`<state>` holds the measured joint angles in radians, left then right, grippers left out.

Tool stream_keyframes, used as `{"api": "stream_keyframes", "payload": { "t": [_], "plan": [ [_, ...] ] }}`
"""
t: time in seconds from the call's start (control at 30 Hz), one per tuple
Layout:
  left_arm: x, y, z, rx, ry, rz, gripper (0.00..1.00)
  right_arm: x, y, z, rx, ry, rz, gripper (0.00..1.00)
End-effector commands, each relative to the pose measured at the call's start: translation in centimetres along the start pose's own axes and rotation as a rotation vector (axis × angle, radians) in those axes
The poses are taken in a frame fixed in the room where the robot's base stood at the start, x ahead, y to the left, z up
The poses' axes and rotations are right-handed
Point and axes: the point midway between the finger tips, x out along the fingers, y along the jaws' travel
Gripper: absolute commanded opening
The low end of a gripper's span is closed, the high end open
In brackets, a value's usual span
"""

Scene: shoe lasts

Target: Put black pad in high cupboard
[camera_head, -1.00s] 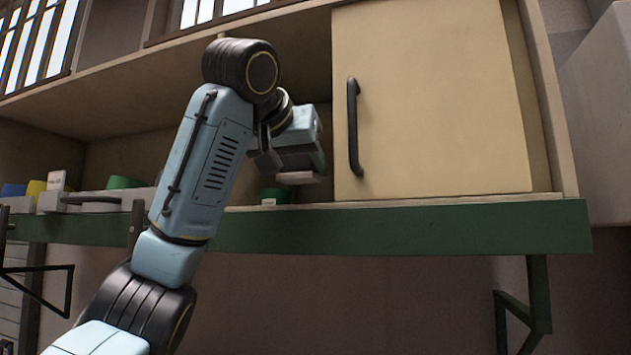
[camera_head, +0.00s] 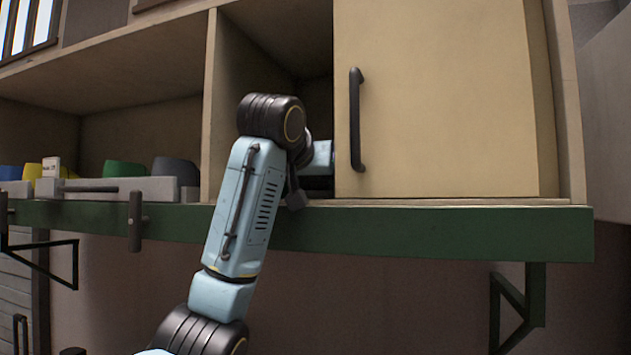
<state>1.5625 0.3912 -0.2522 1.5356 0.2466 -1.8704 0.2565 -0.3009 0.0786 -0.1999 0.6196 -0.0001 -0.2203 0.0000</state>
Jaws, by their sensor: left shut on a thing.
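The high cupboard (camera_head: 440,110) has a cream sliding door with a black vertical handle (camera_head: 356,120). The door covers its right part, and a dark open gap shows on the left. My left arm rises from below and bends into this gap. My left gripper (camera_head: 319,180) is inside the opening, just above the shelf floor, partly hidden behind the door's left edge. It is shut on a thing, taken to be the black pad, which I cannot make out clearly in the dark. My right gripper is not in view.
A green shelf edge (camera_head: 420,232) runs below the cupboard. An upright divider (camera_head: 209,110) stands left of the opening. In the left compartment are a grey tray (camera_head: 120,188) and blue, yellow, green and dark items. The gap between divider and door is narrow.

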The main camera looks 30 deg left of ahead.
Motion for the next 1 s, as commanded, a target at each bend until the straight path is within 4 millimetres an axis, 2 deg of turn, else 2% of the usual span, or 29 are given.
{"api": "stream_keyframes", "payload": {
  "t": [0.37, 0.4, 0.47, 0.83, 1.0],
  "plan": [
    [0.1, 0.0, 0.4, 0.000, 0.001, 0.001, 0.32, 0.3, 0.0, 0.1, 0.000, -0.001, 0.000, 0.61],
    [0.2, 0.0, 0.5, 0.000, 0.000, 0.000, 0.57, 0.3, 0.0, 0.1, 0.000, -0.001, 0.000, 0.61],
    [0.1, 0.0, 0.4, 0.000, 0.000, 0.000, 0.65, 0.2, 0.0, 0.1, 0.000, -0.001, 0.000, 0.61],
    [-0.1, 0.0, -0.1, 0.000, 0.001, 0.000, 0.65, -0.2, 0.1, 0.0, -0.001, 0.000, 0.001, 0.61],
    [-2.8, 0.0, 0.1, 0.000, 0.007, 0.002, 0.65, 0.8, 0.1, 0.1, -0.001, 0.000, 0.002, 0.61]
  ]
}}
